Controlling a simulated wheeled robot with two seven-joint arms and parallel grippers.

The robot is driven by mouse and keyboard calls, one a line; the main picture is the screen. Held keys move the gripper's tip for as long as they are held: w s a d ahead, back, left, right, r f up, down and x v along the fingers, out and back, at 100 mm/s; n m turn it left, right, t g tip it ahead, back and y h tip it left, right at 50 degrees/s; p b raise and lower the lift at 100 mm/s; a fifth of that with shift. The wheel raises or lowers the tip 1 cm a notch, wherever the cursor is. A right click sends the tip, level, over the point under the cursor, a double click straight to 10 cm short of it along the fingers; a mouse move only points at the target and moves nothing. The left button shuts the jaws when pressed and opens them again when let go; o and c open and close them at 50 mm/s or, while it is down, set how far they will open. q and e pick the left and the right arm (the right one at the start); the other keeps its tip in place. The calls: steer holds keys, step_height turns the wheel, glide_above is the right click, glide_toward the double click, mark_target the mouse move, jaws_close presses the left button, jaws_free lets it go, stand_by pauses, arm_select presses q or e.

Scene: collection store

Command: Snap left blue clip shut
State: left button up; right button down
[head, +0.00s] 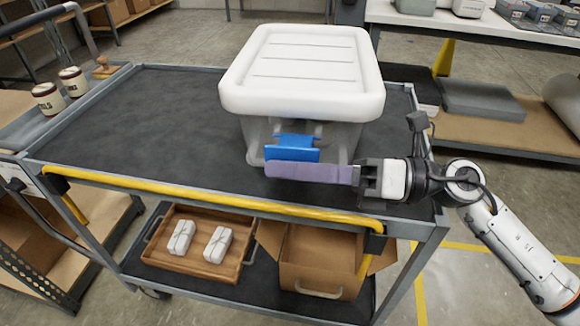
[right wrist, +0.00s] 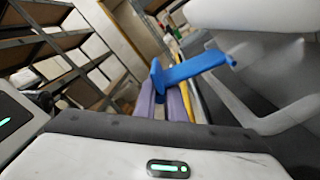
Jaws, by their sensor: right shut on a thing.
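A clear storage box (head: 255,140) with a white lid (head: 303,75) stands on the cart's top deck. The blue clip (head: 292,148) is at the front of the box, below the lid rim, and appears tilted outward. My right gripper (head: 275,171) has long purple fingers that reach in from the right along the clip's lower edge. In the right wrist view the purple fingers (right wrist: 168,92) are shut on the outer end of the blue clip (right wrist: 192,70). The fingers partly hide the clip's lower edge. My left gripper is in neither view.
The cart's dark top deck (head: 150,120) is clear left of the box. A yellow handle bar (head: 200,197) runs along its front edge. Two labelled cans (head: 60,90) stand at far left. Below are a wooden tray (head: 165,250) with white packages and an open cardboard box (head: 318,265).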

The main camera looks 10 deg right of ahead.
mark_target(292, 147)
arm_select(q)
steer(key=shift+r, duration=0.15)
arm_select(e)
steer(key=shift+r+m+p, duration=0.5)
steer(key=shift+p, duration=0.45)
steer(key=r+m+p, duration=0.1)
steer(key=p, duration=0.1)
steer(key=r+m+p, duration=0.1)
steer(key=p, duration=0.1)
steer(key=shift+w+d+r+m+p, duration=0.1)
steer(key=shift+w+r+m+p, duration=0.05)
steer(key=shift+w+m+p, duration=0.2)
steer(key=m+p, duration=0.1)
steer(key=r+m+p, duration=0.1)
steer(key=shift+w+d+p, duration=0.1)
steer(key=shift+w+p, duration=0.2)
steer(key=shift+p, duration=0.1)
steer(key=shift+w+r+m+p, duration=0.3)
steer(key=shift+m+p, duration=0.25)
steer(key=shift+p, duration=0.2)
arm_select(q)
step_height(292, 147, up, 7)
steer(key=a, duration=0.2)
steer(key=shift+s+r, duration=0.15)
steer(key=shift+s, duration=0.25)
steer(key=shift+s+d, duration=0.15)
arm_select(e)
steer(key=c, duration=1.8)
jaws_free()
